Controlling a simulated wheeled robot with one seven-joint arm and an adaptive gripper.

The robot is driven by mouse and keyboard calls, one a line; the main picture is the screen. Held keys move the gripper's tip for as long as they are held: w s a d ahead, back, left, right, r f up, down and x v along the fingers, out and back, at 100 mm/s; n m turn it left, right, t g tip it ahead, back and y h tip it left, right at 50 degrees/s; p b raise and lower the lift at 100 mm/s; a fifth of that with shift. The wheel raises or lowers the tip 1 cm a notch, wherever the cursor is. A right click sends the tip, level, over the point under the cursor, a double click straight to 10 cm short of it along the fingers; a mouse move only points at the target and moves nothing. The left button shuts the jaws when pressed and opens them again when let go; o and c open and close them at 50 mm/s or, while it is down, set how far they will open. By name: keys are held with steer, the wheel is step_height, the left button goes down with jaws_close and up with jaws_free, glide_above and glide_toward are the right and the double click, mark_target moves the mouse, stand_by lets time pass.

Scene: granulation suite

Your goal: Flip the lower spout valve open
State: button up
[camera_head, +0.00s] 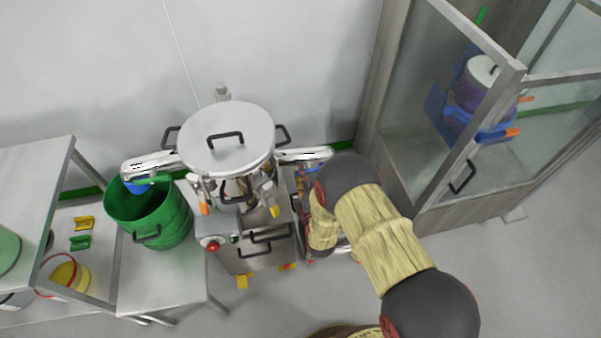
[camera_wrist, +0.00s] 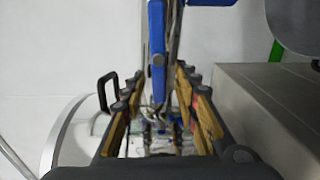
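The steel vessel (camera_head: 228,140) has a spout on each side. The right-hand spout (camera_head: 305,155) has a blue valve lever, which shows large in the wrist view (camera_wrist: 157,50). My gripper (camera_head: 300,186) is just below this spout, right of the vessel. In the wrist view my gripper (camera_wrist: 157,88) has its fingers apart, one on each side of the blue lever's end. I see no clear contact. The left-hand spout (camera_head: 150,165) has a blue part (camera_head: 138,187) over a green bucket. My arm hides part of the area below the right spout. I cannot tell which spout is lower.
The green bucket (camera_head: 150,213) stands on a low steel bench (camera_head: 165,283) at left. A red button (camera_head: 213,246) is on the machine's front. A glass-walled cabinet (camera_head: 432,120) stands close at right. Open floor lies in front.

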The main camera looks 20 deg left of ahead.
steer(key=v, duration=1.2)
steer(key=shift+a, duration=0.1)
steer(key=w+d+r+m+g+h, duration=0.2)
steer(key=w+d+r+m+h, duration=0.2)
steer(key=w+r+m, duration=0.55)
steer(key=w+d+r+m+g+h, duration=0.15)
steer(key=d+r+m, duration=0.25)
steer(key=d+r, duration=0.85)
steer(key=s+d+r+m+g+h, duration=0.3)
steer(key=s+d+r+m, duration=0.3)
steer(key=s+d+r, duration=0.5)
steer(key=s+d+r+m+g, duration=0.1)
steer(key=s+d+m, duration=0.1)
steer(key=s, duration=0.7)
steer(key=s+d+r+m+g+h, duration=0.1)
steer(key=s+d+m+g, duration=0.1)
steer(key=s, duration=0.7)
steer(key=shift+s+d+m, duration=0.3)
steer(key=shift+d+m, duration=0.25)
steer(key=shift+d, duration=0.4)
